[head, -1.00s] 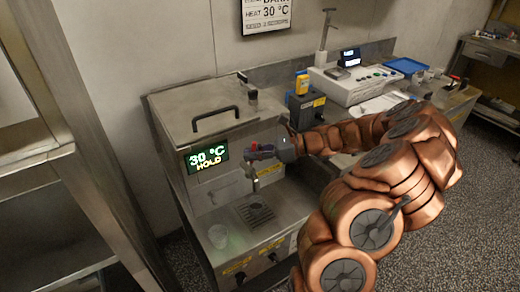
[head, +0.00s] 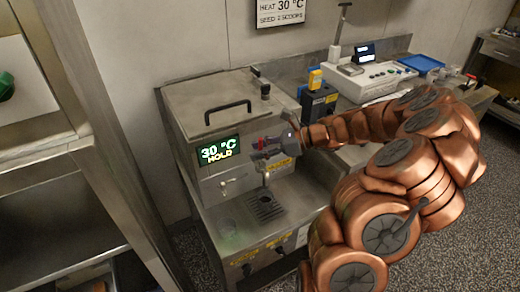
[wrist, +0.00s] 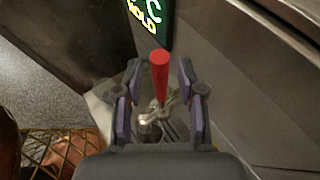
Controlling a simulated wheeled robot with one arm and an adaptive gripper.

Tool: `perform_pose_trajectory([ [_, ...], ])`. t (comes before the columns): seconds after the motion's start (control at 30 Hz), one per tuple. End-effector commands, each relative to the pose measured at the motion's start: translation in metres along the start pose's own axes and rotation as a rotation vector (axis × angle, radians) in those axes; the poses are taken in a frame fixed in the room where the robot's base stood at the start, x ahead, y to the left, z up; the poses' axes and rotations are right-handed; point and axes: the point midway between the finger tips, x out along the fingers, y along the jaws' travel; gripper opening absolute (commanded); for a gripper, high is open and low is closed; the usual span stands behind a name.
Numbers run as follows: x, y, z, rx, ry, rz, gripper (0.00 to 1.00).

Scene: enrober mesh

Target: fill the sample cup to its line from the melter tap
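The melter (head: 215,105) is a steel box with a lid handle, and its display (head: 218,150) reads 30 °C HOLD. The tap's red lever (wrist: 160,75) stands between the fingers of my gripper (wrist: 160,100) in the wrist view. The fingers are apart, with a gap on each side of the lever. In the head view my gripper (head: 262,152) is at the tap, above its spout (head: 267,178). A faint clear cup (head: 228,224) stands on the steel deck left of the drip grate (head: 265,207), not under the spout. Its line and contents cannot be made out.
A wall sign (head: 281,12) reads HEAT 30 °C, SEED 2 SCOOPS. A white instrument (head: 372,80), a yellow-topped device (head: 316,95) and a blue tray (head: 421,64) are on the bench at right. A steel shelf rack (head: 90,140) stands at left.

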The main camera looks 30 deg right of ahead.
Motion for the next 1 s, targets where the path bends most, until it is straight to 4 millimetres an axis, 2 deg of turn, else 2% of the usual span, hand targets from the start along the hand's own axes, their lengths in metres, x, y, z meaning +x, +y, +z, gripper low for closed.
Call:
perform_pose_trajectory([
  [0.23,-0.002,0.0,0.0,0.0,0.0,-0.001,0.39],
  [0.37,-0.011,-0.001,0.0,0.0,-0.001,-0.001,0.39],
  [0.8,-0.09,-0.001,-0.001,0.0,0.002,-0.005,0.39],
  [1.0,-0.113,-0.001,0.0,0.0,0.0,-0.002,0.39],
])
